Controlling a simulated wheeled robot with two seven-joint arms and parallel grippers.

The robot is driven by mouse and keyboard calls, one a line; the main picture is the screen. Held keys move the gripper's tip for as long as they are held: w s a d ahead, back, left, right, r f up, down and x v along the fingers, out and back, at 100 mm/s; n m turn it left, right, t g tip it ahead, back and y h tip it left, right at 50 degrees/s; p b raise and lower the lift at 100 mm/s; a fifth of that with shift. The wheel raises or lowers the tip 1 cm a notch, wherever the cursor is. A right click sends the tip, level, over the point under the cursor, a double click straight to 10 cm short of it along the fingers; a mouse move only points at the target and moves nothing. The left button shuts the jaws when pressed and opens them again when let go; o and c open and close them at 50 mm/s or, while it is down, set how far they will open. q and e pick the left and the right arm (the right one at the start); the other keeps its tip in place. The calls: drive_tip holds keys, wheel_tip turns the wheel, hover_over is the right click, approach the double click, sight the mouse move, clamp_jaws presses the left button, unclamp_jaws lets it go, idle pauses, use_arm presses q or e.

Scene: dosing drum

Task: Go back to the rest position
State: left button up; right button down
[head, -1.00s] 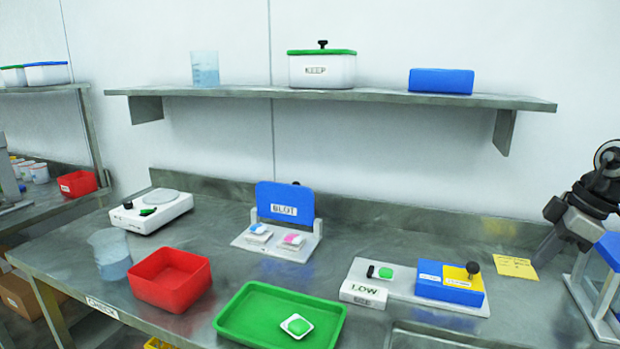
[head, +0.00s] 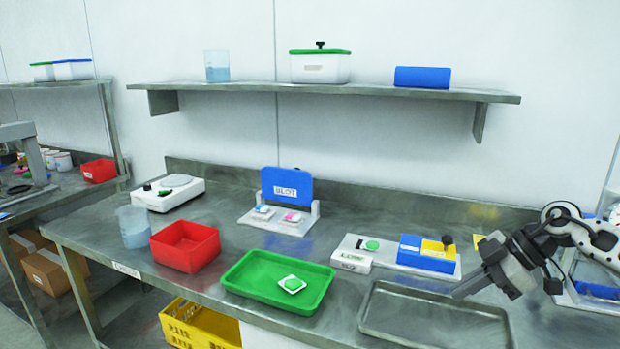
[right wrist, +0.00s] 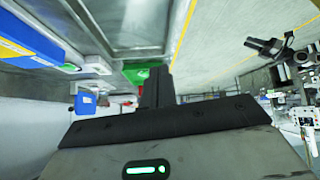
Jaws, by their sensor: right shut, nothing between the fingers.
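My right gripper (head: 466,291) reaches in from the right side of the head view, over the metal tray at the bench front. Its fingers are shut with nothing between them. In the right wrist view my right gripper's fingers (right wrist: 157,88) point away from the camera, with the bench upside down around them. My left gripper is not in the head view.
A metal tray (head: 368,325) lies below my right gripper. A green tray (head: 236,284) holds a small white and green piece (head: 292,284). A blue and yellow block (head: 425,262), a red bin (head: 185,246) and a blot stand (head: 287,187) stand on the bench.

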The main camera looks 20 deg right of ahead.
drive_tip(key=a+f+t+y, duration=0.3)
drive_tip(key=a+f, duration=0.1)
drive_tip(key=a, duration=0.7)
drive_tip(key=a+f+t+y, duration=0.3)
drive_tip(key=a+f+y, duration=0.1)
drive_tip(key=a, duration=0.6)
drive_tip(key=s+a+f+m+h, duration=0.2)
drive_tip(key=s+f+m+h, duration=0.3)
drive_tip(key=s+f, duration=0.3)
drive_tip(key=s+a+f+m+h, duration=0.1)
drive_tip(key=s+f+m+h, duration=0.4)
drive_tip(key=s+f, duration=0.4)
drive_tip(key=shift+a+m+h, duration=0.3)
drive_tip(key=shift+a+h, duration=0.1)
drive_tip(key=shift+h, duration=0.4)
